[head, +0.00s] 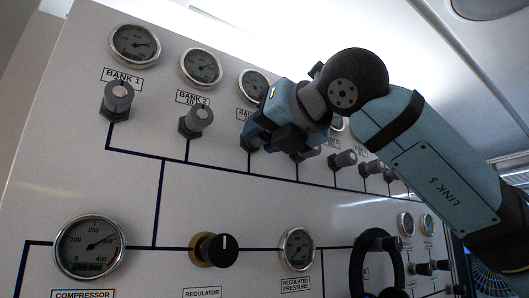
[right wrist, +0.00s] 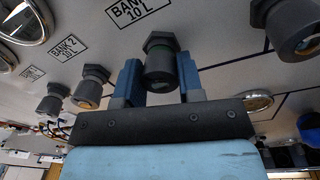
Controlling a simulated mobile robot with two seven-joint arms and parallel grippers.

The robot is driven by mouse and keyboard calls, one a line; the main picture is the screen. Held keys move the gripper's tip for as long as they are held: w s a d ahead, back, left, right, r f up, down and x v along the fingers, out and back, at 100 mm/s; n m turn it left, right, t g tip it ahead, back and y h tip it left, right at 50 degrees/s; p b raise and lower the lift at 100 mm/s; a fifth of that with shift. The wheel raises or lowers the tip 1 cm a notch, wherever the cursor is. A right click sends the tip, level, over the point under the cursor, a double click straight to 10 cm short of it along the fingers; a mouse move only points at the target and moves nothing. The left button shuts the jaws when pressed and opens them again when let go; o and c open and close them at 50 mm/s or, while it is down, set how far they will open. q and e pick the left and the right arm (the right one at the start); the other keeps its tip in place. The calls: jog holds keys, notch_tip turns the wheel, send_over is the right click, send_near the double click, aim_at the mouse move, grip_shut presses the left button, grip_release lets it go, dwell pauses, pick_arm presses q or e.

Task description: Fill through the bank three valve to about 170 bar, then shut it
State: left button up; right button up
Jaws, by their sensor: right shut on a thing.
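The bank three valve (right wrist: 160,60) is a dark grey knob below a label reading "BANK" and "10 L", its number cut off, in the right wrist view. My right gripper (right wrist: 160,78) is shut on it, one blue finger on each side. In the head view my right gripper (head: 256,134) covers most of this valve. The bank three gauge (head: 252,84) is partly hidden behind my wrist, and its reading is too small to tell. The compressor gauge (head: 90,248) has its needle at about 300. My left gripper is out of view.
Bank one (head: 117,98) and bank two (head: 196,120) valves are to the left; several more valves run right, behind my arm. The regulator knob (head: 213,250), regulated pressure gauge (head: 297,249) and a black ring (head: 356,262) are lower on the panel.

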jog(key=n+b, duration=0.1)
jog(key=n, duration=0.1)
jog(key=shift+f+n+b, duration=0.15)
jog(key=shift+n+b, duration=0.15)
jog(key=shift+b, duration=0.1)
jog(key=n+b, duration=0.1)
jog(key=n, duration=0.2)
jog(key=n+b, duration=0.1)
jog(key=n, duration=0.2)
jog(key=shift+n+h, duration=0.4)
jog(key=n, duration=0.5)
jog(key=shift+r, duration=0.2)
jog(key=shift+n+t+h, duration=0.3)
jog(key=shift+n, duration=1.1)
jog(key=o, duration=0.9)
